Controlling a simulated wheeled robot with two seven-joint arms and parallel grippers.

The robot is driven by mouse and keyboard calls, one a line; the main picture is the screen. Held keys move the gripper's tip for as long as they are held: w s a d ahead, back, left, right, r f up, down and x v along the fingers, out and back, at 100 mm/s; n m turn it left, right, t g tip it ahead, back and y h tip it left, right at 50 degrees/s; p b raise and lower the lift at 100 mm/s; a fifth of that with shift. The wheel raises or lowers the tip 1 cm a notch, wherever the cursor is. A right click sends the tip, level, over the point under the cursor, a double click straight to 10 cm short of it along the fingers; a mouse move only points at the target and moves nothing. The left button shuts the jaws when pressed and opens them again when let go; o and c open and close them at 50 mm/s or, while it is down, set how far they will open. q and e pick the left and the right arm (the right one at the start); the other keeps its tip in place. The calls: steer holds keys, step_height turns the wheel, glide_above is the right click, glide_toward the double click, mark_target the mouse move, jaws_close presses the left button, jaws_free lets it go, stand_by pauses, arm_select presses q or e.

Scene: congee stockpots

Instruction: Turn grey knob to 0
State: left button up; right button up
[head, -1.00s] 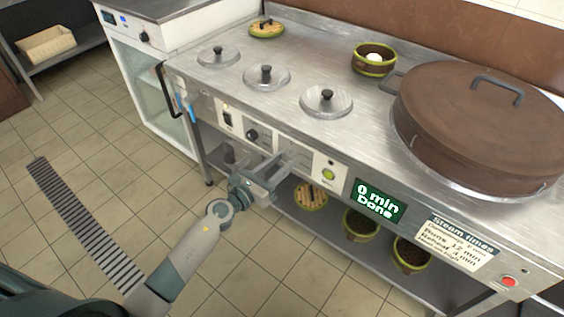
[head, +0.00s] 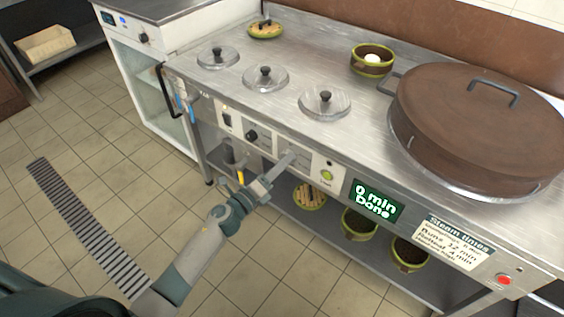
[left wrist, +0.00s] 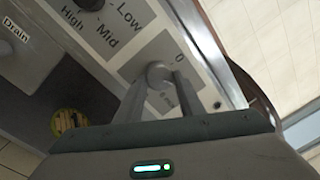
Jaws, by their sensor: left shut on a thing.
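The grey knob (left wrist: 158,72) sits on a grey plate marked 0 on the steel panel in the left wrist view. My left gripper (left wrist: 160,88) has its two fingers closed in on the knob from either side. In the head view my left gripper (head: 284,164) reaches up to the panel front from below, and its fingers largely hide the knob there. Where the knob's pointer stands cannot be told. My right gripper is not in view.
A black knob (head: 251,135) with Low, Mid and High labels sits left of the grey one. Bowls (head: 360,223) stand on the shelf below.

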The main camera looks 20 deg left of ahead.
arm_select(q)
steer(key=shift+d+r+n+y+p, duration=0.1)
steer(key=shift+n+y+p, duration=0.2)
steer(key=shift+n+p, duration=2.15)
steer(key=shift+r+n+y+p, duration=0.1)
steer(key=shift+n+y+p, duration=0.2)
steer(key=shift+n, duration=4.25)
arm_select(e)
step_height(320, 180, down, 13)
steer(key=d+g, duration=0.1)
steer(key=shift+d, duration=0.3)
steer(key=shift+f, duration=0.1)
arm_select(q)
steer(key=o, duration=1.1)
steer(key=shift+c, duration=0.2)
steer(key=shift+s, duration=0.1)
